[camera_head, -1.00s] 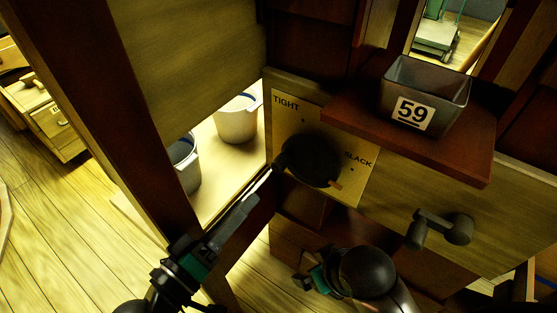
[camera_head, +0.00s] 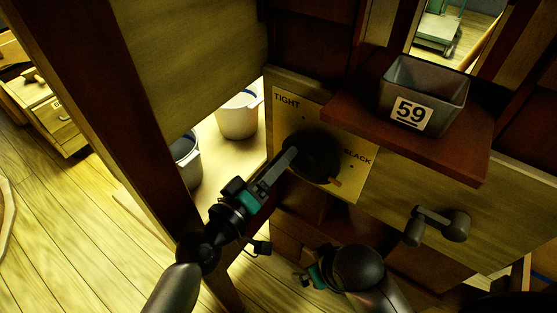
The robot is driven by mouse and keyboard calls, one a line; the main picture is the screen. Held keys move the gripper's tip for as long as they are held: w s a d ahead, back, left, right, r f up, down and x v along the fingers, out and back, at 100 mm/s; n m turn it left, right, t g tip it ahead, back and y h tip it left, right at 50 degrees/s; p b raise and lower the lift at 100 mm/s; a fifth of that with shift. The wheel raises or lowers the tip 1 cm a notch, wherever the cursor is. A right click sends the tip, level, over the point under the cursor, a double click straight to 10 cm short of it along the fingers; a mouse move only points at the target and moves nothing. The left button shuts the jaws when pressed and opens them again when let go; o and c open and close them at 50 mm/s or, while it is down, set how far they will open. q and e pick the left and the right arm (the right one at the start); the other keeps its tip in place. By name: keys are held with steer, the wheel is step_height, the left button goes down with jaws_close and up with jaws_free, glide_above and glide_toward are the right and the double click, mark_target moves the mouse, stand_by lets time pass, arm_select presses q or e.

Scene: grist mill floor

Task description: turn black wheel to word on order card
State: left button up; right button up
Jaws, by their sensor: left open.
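The black wheel (camera_head: 318,160) is a dark round disc on a pale plate (camera_head: 282,122) lettered TIGHT at upper left and SLACK at right. A small reddish-brown pointer (camera_head: 335,183) shows at the wheel's lower right edge, below SLACK. My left gripper (camera_head: 288,158) is open, its finger over the wheel's left edge; I cannot tell whether it touches. My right gripper (camera_head: 306,279) is low in front of the cabinet, away from the wheel, its jaws too dark to judge. I see no order card with a word.
A grey metal bin (camera_head: 425,90) labelled 59 stands on a red-brown shelf (camera_head: 470,150) right of the wheel. A dark crank handle (camera_head: 440,226) sticks out below it. A wooden post (camera_head: 120,110) stands at left.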

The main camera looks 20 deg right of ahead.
arm_select(q)
steer(key=shift+w+d, duration=0.1)
jaws_close()
stand_by(0.6)
